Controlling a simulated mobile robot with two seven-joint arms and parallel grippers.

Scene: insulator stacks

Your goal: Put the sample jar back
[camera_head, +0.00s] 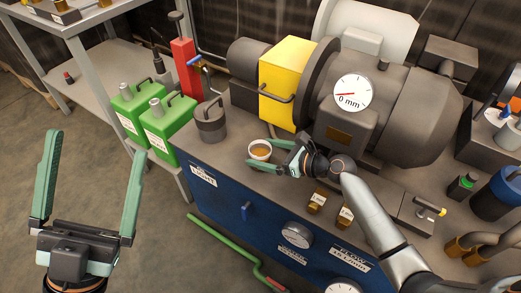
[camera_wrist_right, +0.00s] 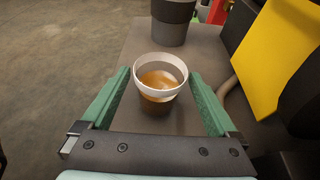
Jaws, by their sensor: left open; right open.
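The sample jar (camera_head: 260,150) is a small round cup with a white rim and amber liquid, upright on the grey bench top. In the right wrist view the jar (camera_wrist_right: 160,88) sits between the fingertips, its lower part in shadow. My right gripper (camera_head: 266,158) is open, with one finger on each side of the jar. In the wrist view a narrow gap shows between the fingers and the jar, so the gripper does not hold it. My left gripper (camera_head: 97,144) is open and empty, in front of the bench at the left, over the floor.
A dark lidded canister (camera_head: 211,122) stands behind the jar to the left. Green jugs (camera_head: 166,126) stand on a side shelf. A yellow block (camera_head: 286,82) and a large motor with a gauge (camera_head: 353,92) rise behind. Small brass blocks (camera_head: 317,201) lie right of the jar, near the front edge.

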